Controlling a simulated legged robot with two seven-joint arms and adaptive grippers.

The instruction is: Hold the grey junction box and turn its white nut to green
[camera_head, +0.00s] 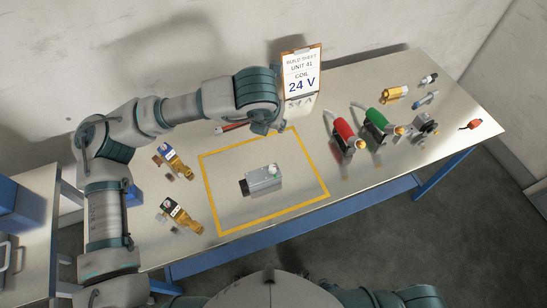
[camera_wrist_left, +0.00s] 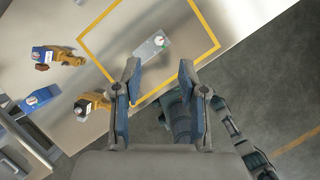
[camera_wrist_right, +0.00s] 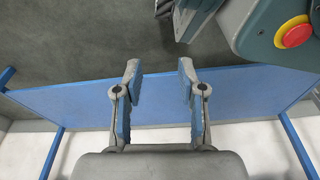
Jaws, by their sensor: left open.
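The grey junction box (camera_head: 263,181) lies inside the yellow outline on the table. Its white nut (camera_head: 273,170) is on the box's upper right; a small red mark shows by it, too small to read surely. The box (camera_wrist_left: 150,48) and nut (camera_wrist_left: 160,41) also show in the left wrist view, beyond my fingertips. My left gripper (camera_wrist_left: 158,76) is open and empty, apart from the box; the head view shows its arm reaching over the table's back. My right gripper (camera_wrist_right: 160,72) is open and empty, facing the blue table frame, away from the box.
Brass valves with blue or black coils (camera_head: 174,160) lie left of the yellow outline (camera_head: 213,194). A red-handled (camera_head: 345,136) and a green-handled tool (camera_head: 376,123) stand right of it. A build sheet sign (camera_head: 301,73) reading 24 V stands behind. Several small fittings lie far right.

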